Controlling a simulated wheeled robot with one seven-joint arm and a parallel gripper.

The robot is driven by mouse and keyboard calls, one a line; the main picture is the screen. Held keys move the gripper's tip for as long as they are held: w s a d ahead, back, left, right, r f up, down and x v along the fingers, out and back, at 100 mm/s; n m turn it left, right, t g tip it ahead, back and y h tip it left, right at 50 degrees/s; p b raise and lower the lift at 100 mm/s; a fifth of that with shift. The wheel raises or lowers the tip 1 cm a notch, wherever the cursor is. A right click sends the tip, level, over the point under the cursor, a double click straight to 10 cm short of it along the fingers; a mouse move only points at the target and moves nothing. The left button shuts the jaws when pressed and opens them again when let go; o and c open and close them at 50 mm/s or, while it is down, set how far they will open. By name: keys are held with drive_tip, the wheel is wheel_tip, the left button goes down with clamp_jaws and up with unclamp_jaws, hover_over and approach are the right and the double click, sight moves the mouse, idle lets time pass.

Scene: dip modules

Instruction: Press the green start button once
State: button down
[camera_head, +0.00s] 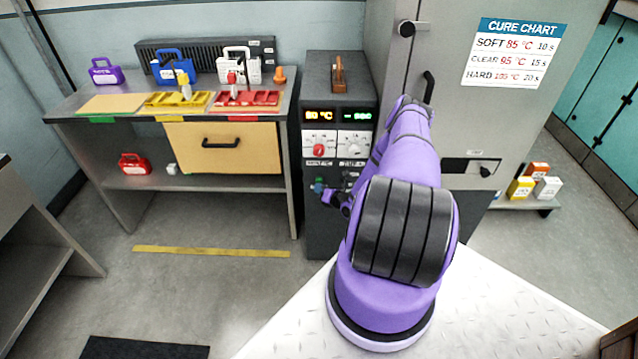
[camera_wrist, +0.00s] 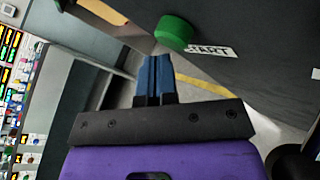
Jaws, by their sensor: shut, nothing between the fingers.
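The green start button (camera_wrist: 174,32) shows in the wrist view as a round green cap on the dark front of the machine, beside a white label (camera_wrist: 209,50) reading START. My gripper (camera_wrist: 156,62) is shut and empty, its blue fingertips just short of the button in the picture; whether they touch it I cannot tell.
The dark machine (camera_head: 328,230) has lit displays (camera_head: 337,116), a red knob (camera_head: 319,150) and a white knob (camera_head: 355,147). A workbench (camera_head: 290,110) with trays and a drawer stands at left. A grey cabinet (camera_head: 462,130) bears a cure chart (camera_head: 513,53).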

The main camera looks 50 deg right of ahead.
drive_tip(key=shift+w+d, duration=0.4)
idle(0.7)
drive_tip(key=shift+s+a, duration=0.1)
drive_tip(key=shift+s, duration=0.05)
drive_tip(key=shift+s+a, duration=0.55)
drive_tip(key=shift+a, duration=0.15)
drive_tip(key=shift+s+a, duration=1.65)
drive_tip(key=shift+a, duration=0.25)
